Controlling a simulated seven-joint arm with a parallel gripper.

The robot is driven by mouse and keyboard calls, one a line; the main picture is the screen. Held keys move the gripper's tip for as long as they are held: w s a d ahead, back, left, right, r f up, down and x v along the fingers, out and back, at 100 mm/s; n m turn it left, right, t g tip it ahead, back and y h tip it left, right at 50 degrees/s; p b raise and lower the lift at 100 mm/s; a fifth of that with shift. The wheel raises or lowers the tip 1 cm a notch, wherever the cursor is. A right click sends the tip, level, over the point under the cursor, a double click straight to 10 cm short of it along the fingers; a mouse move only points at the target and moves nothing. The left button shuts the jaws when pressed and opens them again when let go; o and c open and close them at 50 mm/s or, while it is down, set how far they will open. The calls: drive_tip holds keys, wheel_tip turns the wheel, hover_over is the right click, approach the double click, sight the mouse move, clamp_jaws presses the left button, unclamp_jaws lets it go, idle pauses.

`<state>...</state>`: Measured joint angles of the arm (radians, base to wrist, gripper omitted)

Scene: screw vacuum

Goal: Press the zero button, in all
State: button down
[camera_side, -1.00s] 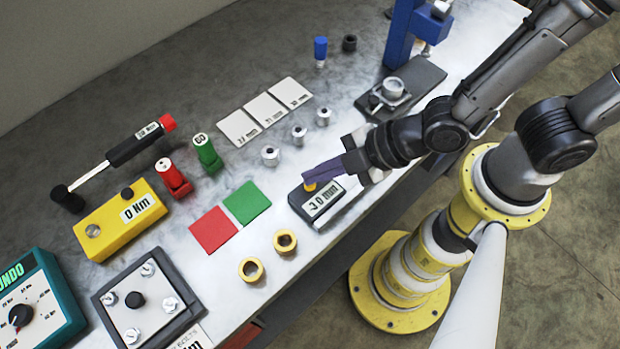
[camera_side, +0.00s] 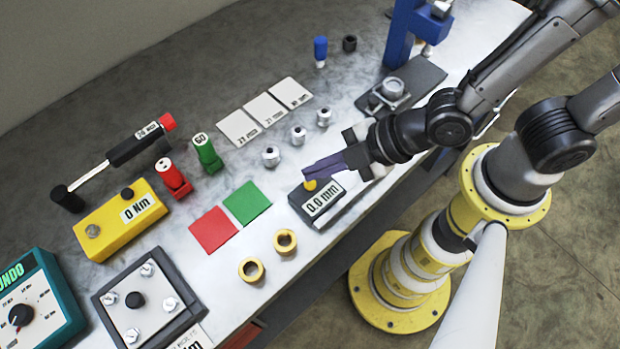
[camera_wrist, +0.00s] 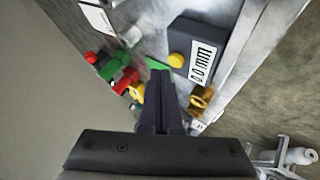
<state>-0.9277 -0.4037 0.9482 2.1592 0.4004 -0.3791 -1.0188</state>
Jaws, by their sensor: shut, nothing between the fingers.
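A dark grey box (camera_side: 317,204) with a display reading "0.0 mm" sits near the front edge of the table. Its yellow button (camera_side: 310,186) is on the top, at the box's left side. My gripper (camera_side: 308,175) is shut and empty, its purple fingers reaching in from the right with the tips right by the button in the side view. In the wrist view the box (camera_wrist: 193,40) and yellow button (camera_wrist: 176,60) show beyond the fingertips (camera_wrist: 158,72), with the button a little to their right. I cannot tell whether the tips touch it.
Red (camera_side: 213,230) and green (camera_side: 247,203) squares lie left of the box. Brass rings (camera_side: 285,241) lie in front, silver cylinders (camera_side: 298,135) behind. A blue stand (camera_side: 402,35) rises at the back right. A yellow torque tester (camera_side: 119,221) is left.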

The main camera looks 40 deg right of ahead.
sight(317, 184)
wheel_tip(317, 184, up, 5)
idle(0.8)
idle(0.6)
drive_tip(key=w+d+r+m+t+h, duration=0.1)
drive_tip(key=w+d+r+m+t, duration=0.25)
drive_tip(key=w+d+r, duration=0.4)
drive_tip(key=s+d+r+m+h, duration=0.2)
drive_tip(key=d+r+m, duration=0.4)
drive_tip(key=d, duration=0.5)
drive_tip(key=s+d+f+m+g+h, duration=0.2)
drive_tip(key=s+d+m, duration=0.5)
drive_tip(key=s, duration=0.5)
drive_tip(key=m+g+h, duration=0.1)
drive_tip(key=g, duration=0.1)
drive_tip(key=shift+s+d+g, duration=0.35)
drive_tip(key=shift+s+d, duration=0.05)
